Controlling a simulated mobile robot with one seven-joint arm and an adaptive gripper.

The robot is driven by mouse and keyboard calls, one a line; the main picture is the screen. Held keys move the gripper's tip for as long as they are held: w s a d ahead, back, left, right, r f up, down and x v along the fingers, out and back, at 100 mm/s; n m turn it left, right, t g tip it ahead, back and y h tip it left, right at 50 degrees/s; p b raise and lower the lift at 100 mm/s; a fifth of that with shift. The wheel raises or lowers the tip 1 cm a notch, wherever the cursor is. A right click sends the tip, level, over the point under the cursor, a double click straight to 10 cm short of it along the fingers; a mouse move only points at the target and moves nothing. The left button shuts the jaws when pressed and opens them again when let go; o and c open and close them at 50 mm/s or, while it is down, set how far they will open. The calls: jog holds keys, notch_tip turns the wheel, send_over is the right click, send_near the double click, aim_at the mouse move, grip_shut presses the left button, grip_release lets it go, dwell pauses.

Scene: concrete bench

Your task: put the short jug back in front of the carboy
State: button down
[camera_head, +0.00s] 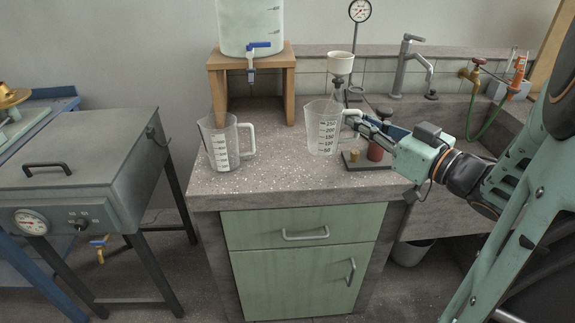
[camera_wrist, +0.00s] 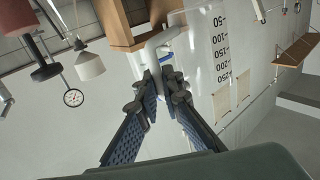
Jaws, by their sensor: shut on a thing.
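A clear measuring jug with marks up to 250 (camera_head: 321,134) is at the middle of the bench, roughly upright. My gripper (camera_head: 350,122) comes from the right and is shut on its handle. In the wrist view the jug (camera_wrist: 222,50) fills the upper middle, and the fingertips (camera_wrist: 168,85) close on its handle. I cannot tell if its base touches the bench. A second clear jug (camera_head: 218,146) stands at the bench's left, handle to the right. The carboy (camera_head: 250,22), with a blue tap, sits on a wooden stand (camera_head: 291,92) at the back. Which jug is shorter is unclear.
A dark base with a red-brown cylinder (camera_head: 375,151) and a cork-coloured piece stands close right of the held jug, below my gripper. A white funnel (camera_head: 341,63) and a gauge (camera_head: 360,11) are behind it. The sink and tap (camera_head: 402,65) lie right. Bench between the jugs is clear.

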jog(key=w+a+f+b, duration=0.2)
jog(key=w+f, duration=0.2)
jog(key=w+a+f+b, duration=0.1)
jog(key=w+f+b, duration=0.1)
jog(key=w+f, duration=0.2)
jog(key=w+a+f+b, duration=0.2)
jog(key=w+f, duration=0.2)
jog(key=shift+w+a, duration=0.3)
jog(key=shift+w, duration=0.1)
jog(key=shift+f, duration=0.25)
jog(key=shift+f, duration=0.2)
jog(key=c, duration=2.5)
grip_release()
jog(key=o, duration=0.4)
